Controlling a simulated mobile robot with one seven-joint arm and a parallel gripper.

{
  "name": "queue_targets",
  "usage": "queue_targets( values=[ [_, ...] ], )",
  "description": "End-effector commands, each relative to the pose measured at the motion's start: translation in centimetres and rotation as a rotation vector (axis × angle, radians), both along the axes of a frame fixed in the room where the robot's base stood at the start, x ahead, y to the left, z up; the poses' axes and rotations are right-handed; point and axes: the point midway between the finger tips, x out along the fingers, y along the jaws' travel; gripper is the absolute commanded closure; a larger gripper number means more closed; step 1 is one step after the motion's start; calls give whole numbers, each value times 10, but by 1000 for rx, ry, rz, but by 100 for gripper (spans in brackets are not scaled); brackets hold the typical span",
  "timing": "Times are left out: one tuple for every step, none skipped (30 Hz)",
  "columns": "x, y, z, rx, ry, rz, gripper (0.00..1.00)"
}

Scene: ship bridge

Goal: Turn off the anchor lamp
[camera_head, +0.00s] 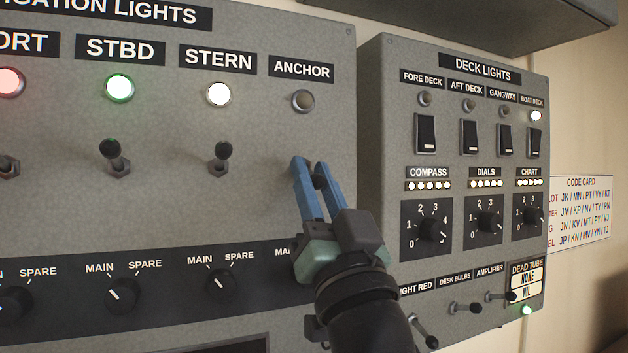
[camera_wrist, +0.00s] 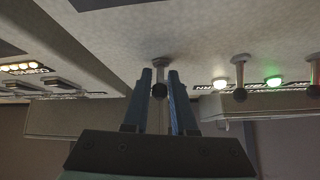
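The anchor lamp (camera_head: 303,101), under the ANCHOR label (camera_head: 301,70), is dark grey and unlit. My gripper (camera_head: 311,165) reaches up to the panel below this lamp. Its two blue fingers stand apart, on either side of the anchor toggle switch (camera_head: 320,182). In the wrist view the toggle's dark knob (camera_wrist: 159,90) shows between the fingertips (camera_wrist: 160,75), close to both; I cannot tell whether they touch it. The toggle's base is mostly hidden in the head view, and its knob appears to hang low.
The stern toggle (camera_head: 221,156) and starboard toggle (camera_head: 114,157) stand to the left with knobs up, below the lit stern lamp (camera_head: 219,94) and starboard lamp (camera_head: 119,88). Rotary MAIN/SPARE knobs (camera_head: 221,283) run below. The deck lights panel (camera_head: 460,130) stands to the right.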

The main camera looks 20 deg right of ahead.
Motion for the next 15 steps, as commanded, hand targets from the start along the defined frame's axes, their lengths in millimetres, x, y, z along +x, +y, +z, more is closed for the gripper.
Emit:
queue_targets(
  values=[
    [0, 0, 0, 0, 0, 0, 64],
    [0, 0, 0, 0, 0, 0, 59],
    [0, 0, 0, 0, 0, 0, 58],
    [0, 0, 0, 0, 0, 0, 58],
    [0, 0, 0, 0, 0, 0, 58],
    [0, 0, 0, 0, 0, 0, 58],
    [0, 0, 0, 0, 0, 0, 58],
    [0, 0, 0, 0, 0, 0, 58],
    [0, 0, 0, 0, 1, 0, 58],
    [0, 0, 0, 0, 1, 0, 58],
    [-1, 0, -1, 0, 1, 0, 58],
    [-2, 0, -2, 0, 1, 0, 58],
    [-3, 0, -4, 1, 1, -1, 58],
    [-5, 0, -6, 1, 1, -1, 58],
    [-9, 0, -10, 0, 1, -2, 58]
  ],
)
